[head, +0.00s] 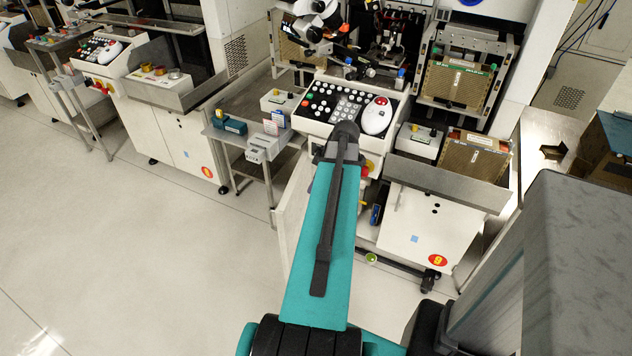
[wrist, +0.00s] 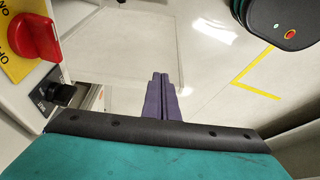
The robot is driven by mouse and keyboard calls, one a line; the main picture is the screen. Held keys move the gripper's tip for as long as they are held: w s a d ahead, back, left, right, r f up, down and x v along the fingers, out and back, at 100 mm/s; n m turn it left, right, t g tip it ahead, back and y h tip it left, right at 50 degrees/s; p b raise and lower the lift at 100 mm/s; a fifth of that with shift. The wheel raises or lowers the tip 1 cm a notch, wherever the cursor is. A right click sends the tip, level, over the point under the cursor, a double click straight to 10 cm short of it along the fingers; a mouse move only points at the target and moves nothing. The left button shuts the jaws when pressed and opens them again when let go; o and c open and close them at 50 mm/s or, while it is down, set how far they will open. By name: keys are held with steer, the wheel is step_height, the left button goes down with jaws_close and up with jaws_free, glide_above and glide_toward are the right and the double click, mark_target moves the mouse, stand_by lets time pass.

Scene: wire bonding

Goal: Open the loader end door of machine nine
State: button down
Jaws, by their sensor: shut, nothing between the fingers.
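Machine nine's white cabinet (head: 410,228) carries a red and yellow "9" label (head: 437,260) in the head view. A pale upright panel (head: 294,205) stands at the left of this machine, partly behind my teal arm. I cannot tell whether it is the loader end door or how far it is open. In the wrist view my gripper (wrist: 160,76) has its purple fingers together and empty, above the pale floor. A black latch or knob (wrist: 62,93) is to their left, apart from them. In the head view my arm hides the fingers.
A red rotary switch (wrist: 33,37) on a yellow ON/OFF plate is at the wrist view's upper left. A control panel (head: 345,105) with buttons and a white mouse (head: 377,116) lies beyond my arm. Open floor (head: 150,260) spreads to the left.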

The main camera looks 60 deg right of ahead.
steer(key=w+a+f+p, duration=0.1)
steer(key=w+f+p, duration=0.1)
steer(key=w+f, duration=0.4)
steer(key=shift+w+f, duration=0.2)
steer(key=shift+w, duration=0.05)
stand_by(0.3)
steer(key=shift+a, duration=0.1)
stand_by(0.3)
